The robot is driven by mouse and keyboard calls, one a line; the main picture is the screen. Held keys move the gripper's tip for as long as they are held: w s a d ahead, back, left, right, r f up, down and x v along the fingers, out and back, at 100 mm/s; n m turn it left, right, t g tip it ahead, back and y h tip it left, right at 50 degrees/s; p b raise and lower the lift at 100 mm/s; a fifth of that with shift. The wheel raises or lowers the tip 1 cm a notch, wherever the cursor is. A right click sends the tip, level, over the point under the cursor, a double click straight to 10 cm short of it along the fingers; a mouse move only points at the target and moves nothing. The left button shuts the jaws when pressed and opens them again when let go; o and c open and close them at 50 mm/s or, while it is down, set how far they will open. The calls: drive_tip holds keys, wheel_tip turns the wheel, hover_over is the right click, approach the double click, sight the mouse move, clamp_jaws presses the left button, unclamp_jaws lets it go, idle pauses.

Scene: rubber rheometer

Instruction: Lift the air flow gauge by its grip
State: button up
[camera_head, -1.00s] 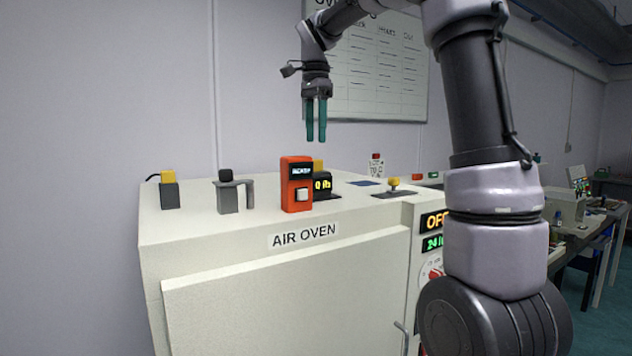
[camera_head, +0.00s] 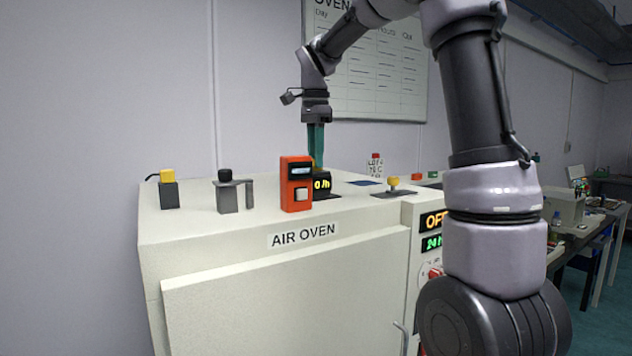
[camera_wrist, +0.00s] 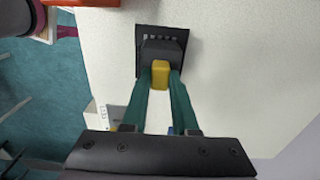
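The air flow gauge (camera_head: 321,185) is a small black box with a glowing yellow readout, standing on top of the white air oven. It is partly hidden behind an orange device in the head view. In the wrist view the gauge (camera_wrist: 161,50) sits on a dark square plate, its yellow grip (camera_wrist: 160,74) pointing toward my camera. My gripper (camera_head: 316,160) points straight down from above. Its teal fingertips (camera_wrist: 160,80) lie on both sides of the yellow grip and appear to touch it, with no clear gap.
The orange device (camera_head: 296,184) stands close to the gauge's left front. A grey block with a handle (camera_head: 229,195) and a yellow-topped block (camera_head: 168,190) stand farther left. A yellow knob (camera_head: 393,182) is to the right. A whiteboard (camera_head: 385,75) hangs behind.

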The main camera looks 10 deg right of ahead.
clamp_jaws()
drive_tip(key=shift+r, duration=1.5)
